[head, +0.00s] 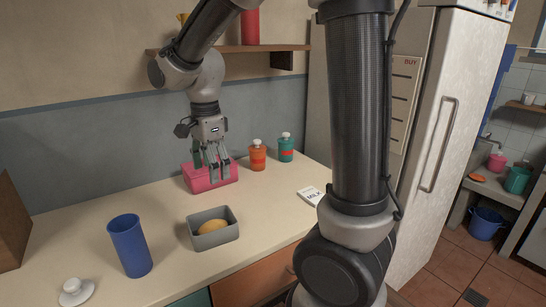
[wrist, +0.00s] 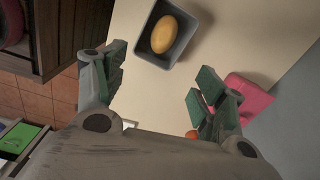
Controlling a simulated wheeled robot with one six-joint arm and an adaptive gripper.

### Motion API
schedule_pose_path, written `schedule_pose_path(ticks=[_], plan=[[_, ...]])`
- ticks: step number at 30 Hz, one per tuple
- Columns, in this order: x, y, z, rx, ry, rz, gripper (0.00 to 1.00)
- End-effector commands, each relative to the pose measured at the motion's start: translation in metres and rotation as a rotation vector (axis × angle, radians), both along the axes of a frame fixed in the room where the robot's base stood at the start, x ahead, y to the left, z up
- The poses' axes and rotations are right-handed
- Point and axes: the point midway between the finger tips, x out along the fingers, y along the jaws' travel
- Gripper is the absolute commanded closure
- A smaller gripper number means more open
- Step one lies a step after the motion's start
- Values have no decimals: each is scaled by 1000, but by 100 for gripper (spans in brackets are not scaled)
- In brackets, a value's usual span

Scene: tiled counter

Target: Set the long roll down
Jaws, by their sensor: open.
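The long roll (head: 213,227), golden and oval, lies inside a small grey open bin (head: 232,233) on the counter. The wrist view also shows the roll (wrist: 164,34) in the grey bin (wrist: 150,25), beyond my fingertips. My gripper (head: 213,172) is open and empty, pointing down in front of the pink box, up and behind the bin in the head view. Its two fingers stand wide apart in the wrist view (wrist: 160,78), with nothing between them. The roll is apart from my gripper.
A pink box (head: 205,184) stands by the wall beside my fingers. An orange bottle (head: 257,157) and a green bottle (head: 286,149) stand right of it. A blue cup (head: 130,247) and a white lid (head: 74,291) are at left. A milk card (head: 312,196) lies at right.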

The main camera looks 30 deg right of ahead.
Motion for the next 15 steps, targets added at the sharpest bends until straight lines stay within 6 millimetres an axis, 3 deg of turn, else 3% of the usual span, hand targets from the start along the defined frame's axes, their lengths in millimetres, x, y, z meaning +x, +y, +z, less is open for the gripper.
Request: schedule_pose_path(ticks=[7, 12, 15], plan=[[-75, -77, 57, -36, -172, 609, 29], [-136, -115, 72, -153, -264, 1059, 29], [-160, -126, 72, -222, -287, 1249, 29]])
